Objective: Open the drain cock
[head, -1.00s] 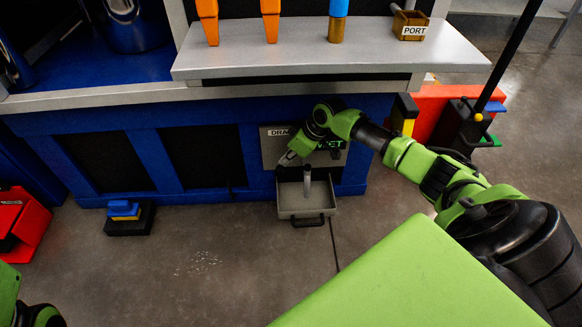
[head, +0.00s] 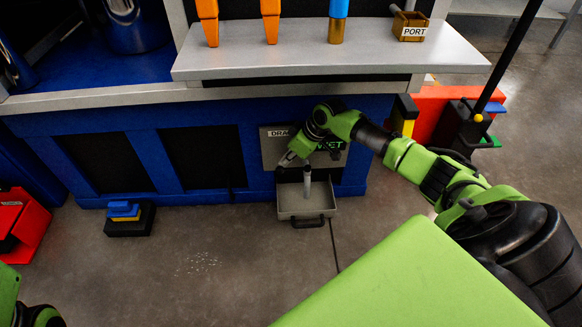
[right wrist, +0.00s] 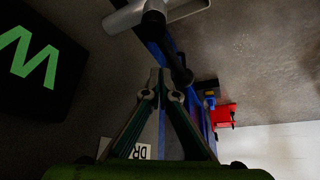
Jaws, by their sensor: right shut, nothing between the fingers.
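The drain cock shows in the right wrist view as a grey pipe (right wrist: 178,10) with a black lever (right wrist: 168,45) hanging across it. In the head view its grey spout (head: 308,186) points down into a grey tray, and my right wrist hides the lever. My right gripper (head: 286,160) is beside the spout, on its left, in front of the grey panel marked DRAIN. In the right wrist view its fingertips (right wrist: 161,92) are together and empty, close to the lever's end. I cannot tell whether they touch it. Only part of my left arm shows at the lower left.
The grey tray (head: 308,211) with a black handle sits under the spout. The counter (head: 330,57) overhangs above. A dark display with green letters (right wrist: 30,60) is next to the pipe. A black pedal block (head: 130,226) stands left; the floor in front is clear.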

